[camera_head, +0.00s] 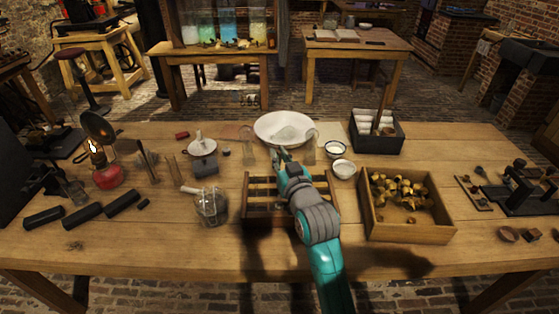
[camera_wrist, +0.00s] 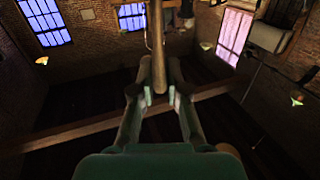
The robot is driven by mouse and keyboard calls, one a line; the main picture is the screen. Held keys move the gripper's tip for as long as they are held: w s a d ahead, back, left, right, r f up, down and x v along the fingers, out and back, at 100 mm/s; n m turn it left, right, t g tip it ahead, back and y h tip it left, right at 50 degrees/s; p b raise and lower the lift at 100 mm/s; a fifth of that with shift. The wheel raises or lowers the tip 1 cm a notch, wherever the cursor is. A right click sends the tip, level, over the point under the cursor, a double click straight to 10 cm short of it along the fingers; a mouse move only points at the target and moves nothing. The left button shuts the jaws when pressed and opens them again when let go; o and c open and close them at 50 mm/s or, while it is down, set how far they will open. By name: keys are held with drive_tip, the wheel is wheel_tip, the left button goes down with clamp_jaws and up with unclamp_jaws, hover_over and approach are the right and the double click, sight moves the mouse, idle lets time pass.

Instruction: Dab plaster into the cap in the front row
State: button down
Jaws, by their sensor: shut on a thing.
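My gripper (camera_head: 280,155) is over the near edge of the wide white bowl (camera_head: 262,121), which holds pale plaster (camera_head: 288,133). In the wrist view my gripper (camera_wrist: 160,97) is shut on a slim brown handle (camera_wrist: 158,45), likely of a dabbing tool. The tool's working end is not clear in either view. A wooden rack (camera_head: 252,218) stands below and nearer than the bowl, with its rows running across. My arm covers its right part. Small caps in the rack are too small and too hidden to tell row by row.
A wooden tray (camera_head: 410,231) of brass pieces stands right of the rack, and a glass jar (camera_head: 211,207) stands left. Small white bowls (camera_head: 343,169), clear glasses and a dark box of white rolls (camera_head: 378,137) are close by. A lit oil lamp (camera_head: 108,176) burns at left.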

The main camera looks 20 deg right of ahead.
drive_tip(key=shift+r, duration=1.45)
drive_tip(key=shift+d, duration=0.1)
